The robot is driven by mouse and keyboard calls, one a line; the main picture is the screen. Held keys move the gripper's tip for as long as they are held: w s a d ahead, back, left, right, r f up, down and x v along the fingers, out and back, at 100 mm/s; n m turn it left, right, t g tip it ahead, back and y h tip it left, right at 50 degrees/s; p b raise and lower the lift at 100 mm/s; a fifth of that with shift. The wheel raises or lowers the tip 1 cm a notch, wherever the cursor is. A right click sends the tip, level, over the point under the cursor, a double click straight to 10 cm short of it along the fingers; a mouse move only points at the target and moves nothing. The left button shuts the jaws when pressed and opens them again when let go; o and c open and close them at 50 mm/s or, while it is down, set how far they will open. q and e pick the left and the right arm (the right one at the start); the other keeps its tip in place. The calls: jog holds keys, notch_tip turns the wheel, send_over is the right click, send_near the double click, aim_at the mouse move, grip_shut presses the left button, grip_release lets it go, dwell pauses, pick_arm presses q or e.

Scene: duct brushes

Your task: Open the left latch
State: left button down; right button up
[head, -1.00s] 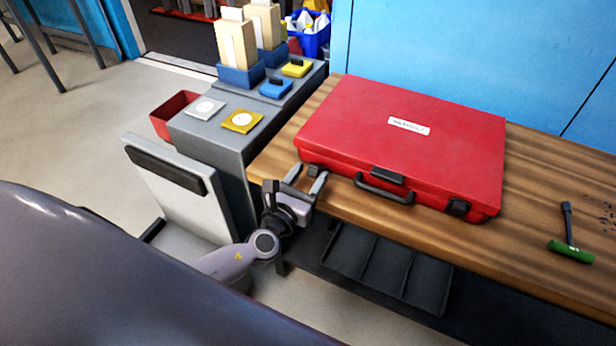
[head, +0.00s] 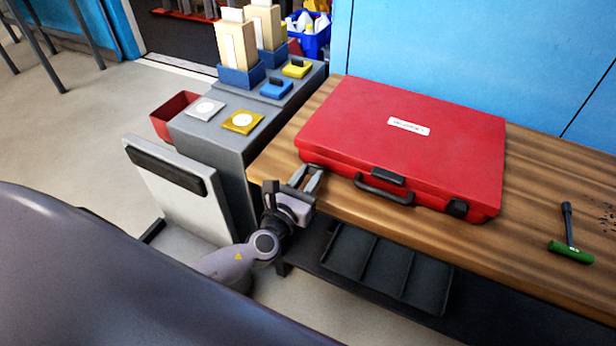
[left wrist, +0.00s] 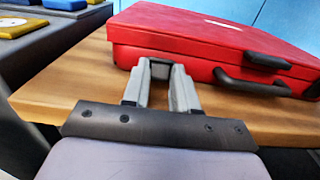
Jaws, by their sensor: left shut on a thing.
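The red case (head: 405,140) lies closed on the wooden bench, with a white label on its lid. It also fills the upper part of the left wrist view (left wrist: 190,35). Its black handle (head: 384,192) and right latch (head: 457,208) are on the front side. My left gripper (head: 312,174) is at the left end of that front side. In the left wrist view its fingers (left wrist: 166,68) are shut on the dark left latch (left wrist: 160,70), which they mostly hide. My right gripper is not in view.
A green-handled tool (head: 571,250) lies on the bench (head: 520,245) at the right. A grey cabinet (head: 215,135) with coloured blocks and bins stands to the left. A dark tray (head: 385,265) sits below the bench's front edge.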

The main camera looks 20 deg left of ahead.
pick_arm(q)
jog(key=shift+f, duration=0.15)
dwell(0.5)
jog(key=c, duration=0.9)
grip_release()
jog(key=shift+s+a, duration=0.1)
jog(key=shift+s, duration=3.5)
